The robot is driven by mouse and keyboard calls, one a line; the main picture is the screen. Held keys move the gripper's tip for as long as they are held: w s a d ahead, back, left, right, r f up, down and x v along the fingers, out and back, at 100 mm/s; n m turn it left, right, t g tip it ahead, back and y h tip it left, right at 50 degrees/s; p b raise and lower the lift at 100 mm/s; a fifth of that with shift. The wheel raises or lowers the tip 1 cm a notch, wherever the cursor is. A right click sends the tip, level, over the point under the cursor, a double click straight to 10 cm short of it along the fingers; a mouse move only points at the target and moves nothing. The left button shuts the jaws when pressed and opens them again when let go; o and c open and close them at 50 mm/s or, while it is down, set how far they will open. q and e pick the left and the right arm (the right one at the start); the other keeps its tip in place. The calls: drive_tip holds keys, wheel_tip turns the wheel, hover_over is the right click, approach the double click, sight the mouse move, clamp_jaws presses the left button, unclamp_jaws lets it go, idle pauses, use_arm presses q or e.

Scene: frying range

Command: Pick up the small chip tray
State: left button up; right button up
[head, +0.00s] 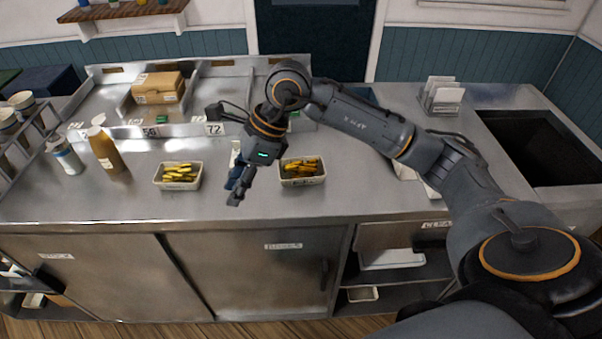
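Two pale trays of yellow chips stand on the steel counter. The left chip tray (178,184) is in clear view, left of my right gripper. I cannot tell for certain which tray is the smaller. My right gripper (237,196) points down between the two trays, nearer the right one, and appears apart from both. Its fingers overlap in this view, so its opening is unclear. My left gripper is out of view.
A brown sauce bottle (107,152) and a white container (64,156) stand at the left. A partly hidden white and blue item (235,151) is behind my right gripper. A cardboard box (157,86) sits at the back. Counter front (130,207) is clear.

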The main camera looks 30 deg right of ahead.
drive_tip(key=w+d+r+m+h, duration=0.15)
drive_tip(key=d+h, duration=0.45)
drive_tip(key=d, duration=0.9)
drive_tip(key=p, duration=0.2)
approach(301, 172)
drive_tip(key=shift+h, duration=0.4)
drive_tip(key=s+a, duration=0.1)
drive_tip(key=s+a+f, duration=0.1)
drive_tip(key=s+a, duration=0.1)
drive_tip(key=shift+s+a+f, duration=0.25)
drive_tip(key=shift+s+a, duration=0.1)
drive_tip(key=shift+a, duration=0.05)
drive_tip(key=f+p, duration=0.2)
drive_tip(key=f, duration=0.1)
drive_tip(key=d+f+p, duration=0.1)
drive_tip(key=shift+w+f, duration=0.3)
drive_tip(key=shift+f, duration=0.1)
drive_tip(key=shift+w+f, duration=0.1)
drive_tip(key=shift+f, duration=0.2)
clamp_jaws()
